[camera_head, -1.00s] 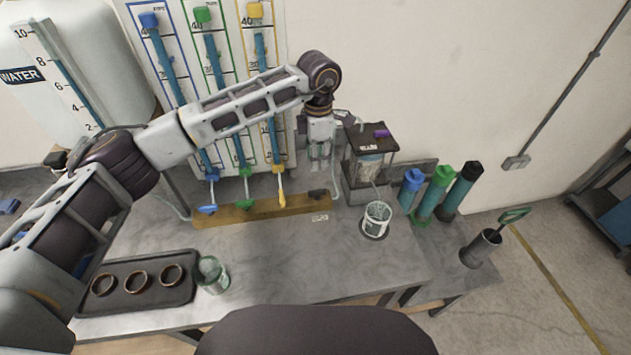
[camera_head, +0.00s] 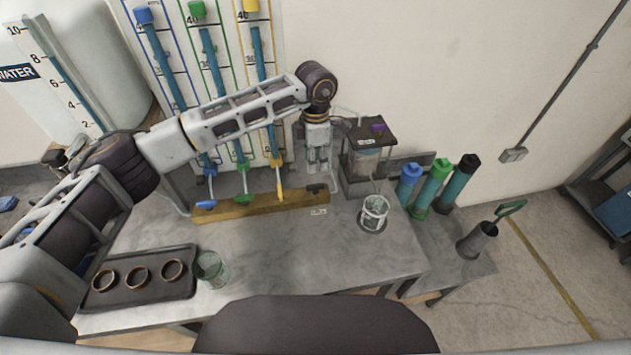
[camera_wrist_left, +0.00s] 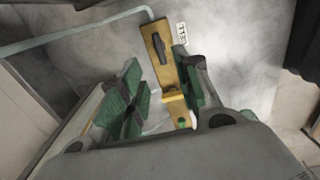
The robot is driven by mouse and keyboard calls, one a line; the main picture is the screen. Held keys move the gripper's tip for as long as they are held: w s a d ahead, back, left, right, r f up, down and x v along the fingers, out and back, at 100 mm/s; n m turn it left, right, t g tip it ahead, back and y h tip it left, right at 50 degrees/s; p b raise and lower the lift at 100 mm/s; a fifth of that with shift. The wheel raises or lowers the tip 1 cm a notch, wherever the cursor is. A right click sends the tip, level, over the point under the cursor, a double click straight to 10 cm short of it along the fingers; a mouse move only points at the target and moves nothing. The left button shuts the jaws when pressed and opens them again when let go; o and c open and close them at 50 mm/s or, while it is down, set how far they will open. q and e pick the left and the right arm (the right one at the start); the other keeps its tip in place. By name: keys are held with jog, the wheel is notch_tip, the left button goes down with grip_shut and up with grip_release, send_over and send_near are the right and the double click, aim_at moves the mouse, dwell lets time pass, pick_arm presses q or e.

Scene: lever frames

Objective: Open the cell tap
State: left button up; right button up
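A small dark tap lever (camera_head: 316,188), apparently the cell tap, sits at the right end of the wooden bar (camera_head: 262,203). The left wrist view shows the dark lever (camera_wrist_left: 160,48) lying along the bar, apart from my fingers. My left gripper (camera_head: 317,168) points down just above and behind this end of the bar. In the left wrist view its green-padded fingers (camera_wrist_left: 160,85) are spread, with the bar showing between them and nothing held. A yellow tap lever (camera_head: 281,190) also shows between the fingers, farther along the bar. My right gripper is not in view.
Blue (camera_head: 205,204) and green (camera_head: 243,198) taps stand left along the bar. A clear box with a dark lid (camera_head: 370,134) stands close right of my gripper. A glass beaker (camera_head: 375,212) is in front of it. The bench middle is clear.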

aim_at(315, 185)
pick_arm(q)
jog(key=shift+f+p, duration=1.05)
jog(key=shift+f, duration=4.15)
jog(key=shift+c, duration=0.3)
grip_shut()
